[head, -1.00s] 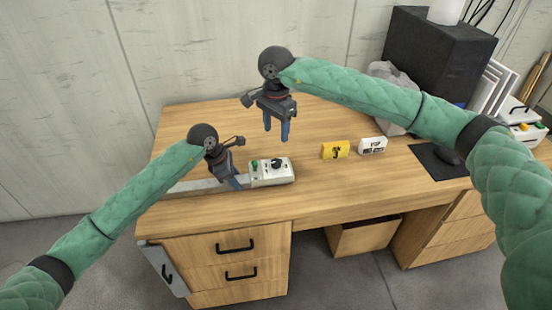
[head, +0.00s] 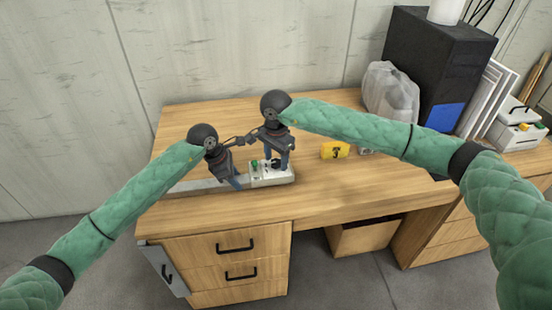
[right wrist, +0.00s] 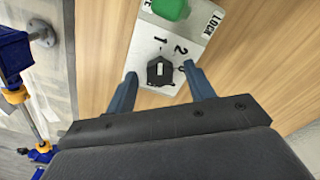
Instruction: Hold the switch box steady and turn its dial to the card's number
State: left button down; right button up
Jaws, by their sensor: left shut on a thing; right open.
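The white switch box (head: 272,181) lies near the desk's front edge, with a green button (right wrist: 171,8) and a black dial (right wrist: 160,71) on top. My left gripper (head: 238,184) is shut on its left end. My right gripper (right wrist: 161,72) is open above the box, its blue fingers on either side of the dial. In the right wrist view, 1 and 2 show beside the dial, whose white mark points roughly toward the 1. The other dial numbers are hidden or out of view. The yellow card (head: 335,150) has a dark figure, perhaps a 3, too small to be sure.
A grey strip (head: 195,186) runs left from the box. A plastic-wrapped thing (head: 391,93) and a black computer case (head: 440,60) stand at the back right. The desk's back left is clear.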

jog(key=shift+f, duration=0.1)
jog(key=c, duration=1)
jog(key=shift+o, duration=0.2)
jog(key=shift+m, duration=0.4)
jog(key=m, duration=0.4)
jog(key=shift+m, duration=0.3)
jog(key=m, duration=0.4)
jog(key=shift+m, duration=0.3)
jog(key=m, duration=0.5)
jog(key=shift+m, duration=2.4)
